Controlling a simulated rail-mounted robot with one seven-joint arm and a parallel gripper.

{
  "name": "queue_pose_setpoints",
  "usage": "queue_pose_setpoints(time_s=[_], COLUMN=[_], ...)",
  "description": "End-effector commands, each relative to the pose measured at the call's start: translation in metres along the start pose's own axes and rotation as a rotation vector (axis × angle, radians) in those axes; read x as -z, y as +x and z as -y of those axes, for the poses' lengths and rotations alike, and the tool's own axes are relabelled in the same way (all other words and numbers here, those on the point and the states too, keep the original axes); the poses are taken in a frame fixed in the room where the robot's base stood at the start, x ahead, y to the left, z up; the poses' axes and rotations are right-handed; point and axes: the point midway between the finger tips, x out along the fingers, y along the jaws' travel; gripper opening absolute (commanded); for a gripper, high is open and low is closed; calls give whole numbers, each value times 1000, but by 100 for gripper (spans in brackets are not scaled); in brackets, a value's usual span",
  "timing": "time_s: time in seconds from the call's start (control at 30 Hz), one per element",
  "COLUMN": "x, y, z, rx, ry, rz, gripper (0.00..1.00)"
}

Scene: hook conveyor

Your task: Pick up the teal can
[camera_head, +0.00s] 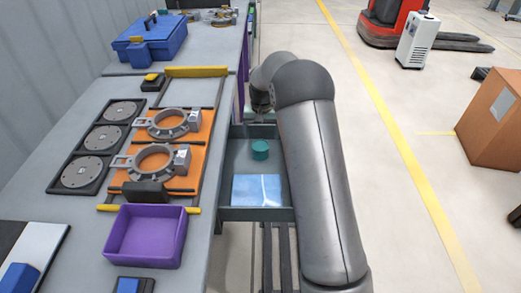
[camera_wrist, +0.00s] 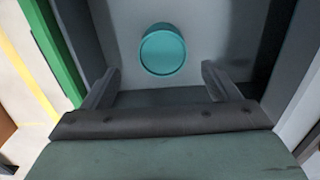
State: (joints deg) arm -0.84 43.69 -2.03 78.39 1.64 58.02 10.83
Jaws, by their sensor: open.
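The teal can (camera_head: 260,150) stands in a grey tray (camera_head: 238,214) at the table's right side. In the wrist view the round top of the teal can (camera_wrist: 162,50) shows ahead of my gripper (camera_wrist: 160,82), centred between the two finger lines. The fingers are open and apart, with nothing between them. In the head view my arm partly hides the far end of the tray, and the fingers are hard to make out.
A shiny light-blue packet (camera_head: 257,190) lies in the tray, nearer than the can. The tray's raised walls surround both. On the table to the left are a purple bin (camera_head: 146,236), an orange fixture board (camera_head: 190,182) with grey clamps, and a blue toolbox (camera_head: 150,42).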

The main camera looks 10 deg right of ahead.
Motion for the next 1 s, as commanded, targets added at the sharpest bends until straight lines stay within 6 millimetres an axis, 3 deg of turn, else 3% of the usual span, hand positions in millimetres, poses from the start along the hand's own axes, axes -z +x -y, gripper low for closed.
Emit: queue_pose_setpoints(time_s=[0.27, 0.6, 0.87, 1.0], x=[-1, -5, -5, -5], y=[22, 66, 68, 68], z=[1, 4, 4, 4], rx=[0, 0, 1, 0], ry=[0, 1, 0, 0], rz=[0, 0, -1, -1], gripper=[82, 82, 82, 46])
